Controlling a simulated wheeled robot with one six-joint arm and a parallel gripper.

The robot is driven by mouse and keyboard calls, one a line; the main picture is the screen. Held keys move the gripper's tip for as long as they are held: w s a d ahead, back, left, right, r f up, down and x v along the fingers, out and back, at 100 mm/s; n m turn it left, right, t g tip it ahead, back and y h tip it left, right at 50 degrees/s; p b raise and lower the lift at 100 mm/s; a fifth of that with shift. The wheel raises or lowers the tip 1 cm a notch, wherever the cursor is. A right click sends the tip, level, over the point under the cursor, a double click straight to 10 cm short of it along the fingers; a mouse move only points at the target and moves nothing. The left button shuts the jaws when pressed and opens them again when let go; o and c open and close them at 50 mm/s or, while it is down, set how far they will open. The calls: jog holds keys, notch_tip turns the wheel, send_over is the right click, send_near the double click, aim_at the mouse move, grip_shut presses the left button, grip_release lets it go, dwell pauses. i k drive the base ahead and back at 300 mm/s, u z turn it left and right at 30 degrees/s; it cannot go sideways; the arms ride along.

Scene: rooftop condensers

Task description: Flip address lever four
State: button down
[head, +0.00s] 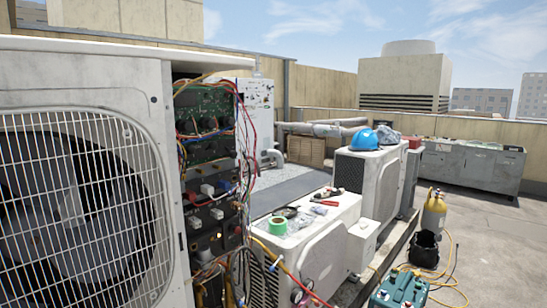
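The open wiring bay of the near condenser (85,180) faces me at centre left, with its side cover off. A green circuit board (203,103) sits in the upper part of the bay. Dark modules with small white blocks (208,189) are below it. Red, blue and yellow wires hang in front and along the right edge. The address levers are too small to make out, so I cannot tell lever four or its position. My gripper is not in view.
A blue hard hat (364,140) rests on a farther unit.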

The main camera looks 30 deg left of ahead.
aim_at(234, 154)
jog(key=u, duration=0.35)
jog(key=i, duration=0.85)
jog(key=u, duration=0.6)
